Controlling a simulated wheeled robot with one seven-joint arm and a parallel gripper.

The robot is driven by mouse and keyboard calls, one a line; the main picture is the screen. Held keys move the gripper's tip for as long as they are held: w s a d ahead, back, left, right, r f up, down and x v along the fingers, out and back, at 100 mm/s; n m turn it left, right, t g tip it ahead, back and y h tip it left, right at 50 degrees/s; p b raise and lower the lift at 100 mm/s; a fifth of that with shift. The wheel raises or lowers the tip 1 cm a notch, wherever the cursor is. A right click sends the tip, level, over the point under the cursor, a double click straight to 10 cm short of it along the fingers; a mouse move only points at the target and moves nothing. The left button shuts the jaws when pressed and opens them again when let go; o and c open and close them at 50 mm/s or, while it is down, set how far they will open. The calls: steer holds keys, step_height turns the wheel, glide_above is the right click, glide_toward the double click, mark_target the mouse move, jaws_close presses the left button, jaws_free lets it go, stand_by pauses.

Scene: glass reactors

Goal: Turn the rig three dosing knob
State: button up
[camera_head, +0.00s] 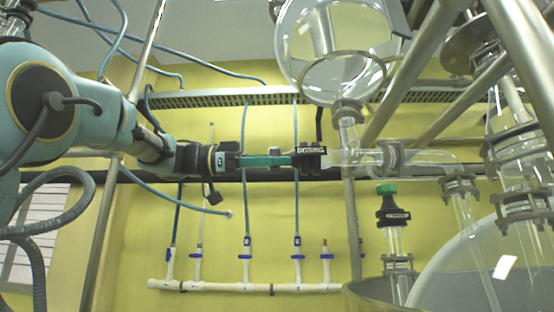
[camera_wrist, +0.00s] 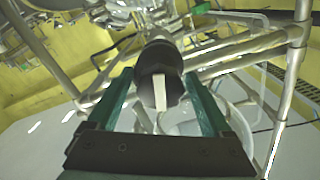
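The dosing knob (camera_head: 311,158) is black with pale lettering and sits at the left end of a horizontal glass branch below the round flask. In the wrist view, the knob (camera_wrist: 148,82) is straight ahead, with a white bar on its face standing nearly upright. My gripper (camera_head: 294,160) reaches it from the left, its green fingers level and their tips right at the knob. In the wrist view, my gripper (camera_wrist: 160,78) is open, one finger on each side of the knob. A narrow gap seems to show at the left; contact on the right is unclear.
A round glass flask (camera_head: 332,45) hangs above the knob. Metal frame tubes (camera_head: 415,65) cross at the right. A black fitting with a green cap (camera_head: 393,205) stands lower right, beside a large vessel (camera_head: 475,260). White piping with blue valves (camera_head: 245,287) runs along the yellow wall.

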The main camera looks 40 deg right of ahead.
steer(key=c, duration=1.2)
steer(key=shift+f+n+b, duration=0.1)
steer(key=shift+n+b, duration=0.2)
steer(key=shift+b, duration=0.05)
